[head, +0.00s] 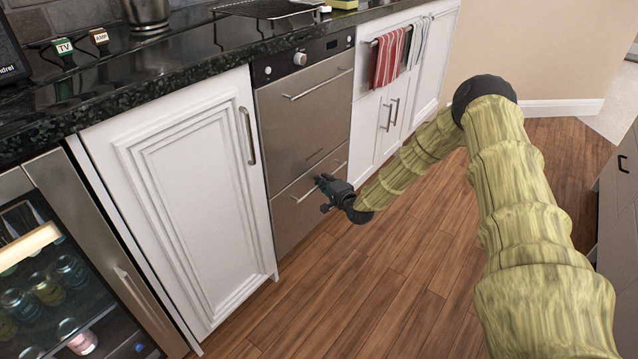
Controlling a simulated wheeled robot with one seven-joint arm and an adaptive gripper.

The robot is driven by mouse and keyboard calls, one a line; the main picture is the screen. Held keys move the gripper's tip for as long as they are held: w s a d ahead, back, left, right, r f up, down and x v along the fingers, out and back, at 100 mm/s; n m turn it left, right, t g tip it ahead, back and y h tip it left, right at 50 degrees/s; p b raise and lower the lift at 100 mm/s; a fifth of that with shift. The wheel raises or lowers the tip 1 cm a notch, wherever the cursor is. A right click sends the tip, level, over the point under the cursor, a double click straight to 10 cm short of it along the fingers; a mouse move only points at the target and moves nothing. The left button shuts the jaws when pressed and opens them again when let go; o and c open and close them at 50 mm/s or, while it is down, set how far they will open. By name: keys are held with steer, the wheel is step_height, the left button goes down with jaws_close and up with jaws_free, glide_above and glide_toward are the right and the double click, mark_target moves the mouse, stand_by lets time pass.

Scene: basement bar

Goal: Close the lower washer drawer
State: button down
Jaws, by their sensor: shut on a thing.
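The washer is a steel two-drawer unit under the counter. Its lower drawer (291,224) has a steel front that looks about flush with the upper drawer (305,118); a small gap is hard to tell from here. The lower drawer's bar handle (303,196) runs across its front. My gripper (324,184) is at the right part of this handle and is shut on it. The gripper hides that end of the handle and some of the drawer front behind it.
A white cabinet (185,190) and a glass-door fridge (85,270) stand to the left. White cabinets (378,125) with hanging towels (389,58) stand to the right. The wooden floor (370,275) in front is clear. A dark cabinet (618,220) stands at the right edge.

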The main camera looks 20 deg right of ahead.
steer(key=shift+w+r, duration=0.1)
steer(key=shift+w, duration=0.05)
steer(key=c, duration=1.8)
jaws_free()
steer(key=shift+a, duration=0.15)
steer(key=v, duration=1.2)
